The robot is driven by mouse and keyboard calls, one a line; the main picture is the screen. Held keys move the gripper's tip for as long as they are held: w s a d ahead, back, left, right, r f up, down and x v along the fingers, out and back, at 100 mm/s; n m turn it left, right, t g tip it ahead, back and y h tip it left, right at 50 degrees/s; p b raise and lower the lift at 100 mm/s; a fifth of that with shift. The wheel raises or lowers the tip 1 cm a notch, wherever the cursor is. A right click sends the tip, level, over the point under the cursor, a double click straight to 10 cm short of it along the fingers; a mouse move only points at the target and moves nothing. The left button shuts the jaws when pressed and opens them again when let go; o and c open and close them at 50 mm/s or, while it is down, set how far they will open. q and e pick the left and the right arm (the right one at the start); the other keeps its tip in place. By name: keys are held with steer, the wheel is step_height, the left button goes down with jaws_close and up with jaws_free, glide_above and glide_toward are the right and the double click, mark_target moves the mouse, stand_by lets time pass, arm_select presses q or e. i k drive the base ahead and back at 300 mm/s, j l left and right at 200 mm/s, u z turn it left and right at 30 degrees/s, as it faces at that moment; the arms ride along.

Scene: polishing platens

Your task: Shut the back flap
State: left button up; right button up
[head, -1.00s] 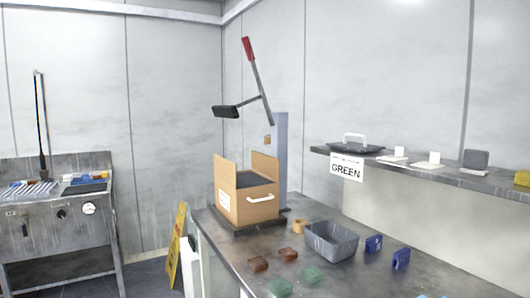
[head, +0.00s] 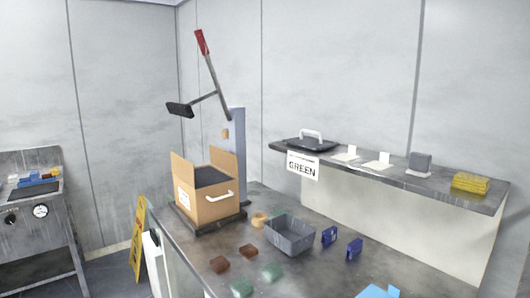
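The cardboard box (head: 212,209) stands on a dark base at the far left end of the worktable. Its top is open, with a dark inside showing. One flap (head: 182,170) stands upright at the left side of the opening. Another flap (head: 224,163) stands upright at its far right side. I cannot tell from this view which one is the back flap. A white handle (head: 220,197) is on the box's side facing me, and a white label is on its left side. Neither of my grippers is in view.
A blue-grey post (head: 238,150) and a red-handled press lever (head: 207,65) rise behind the box. A grey bin (head: 290,238), blue blocks and brown and green pieces lie on the worktable (head: 185,250). A wall shelf (head: 400,177) runs right. A yellow sign (head: 138,240) stands left.

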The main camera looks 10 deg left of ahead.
mark_target(227, 161)
steer(key=i+j+z, duration=0.15)
steer(key=j+z, duration=0.15)
steer(key=i+j+z, duration=0.15)
steer(key=j+z, duration=0.45)
steer(key=j, duration=0.2)
steer(key=i, duration=0.05)
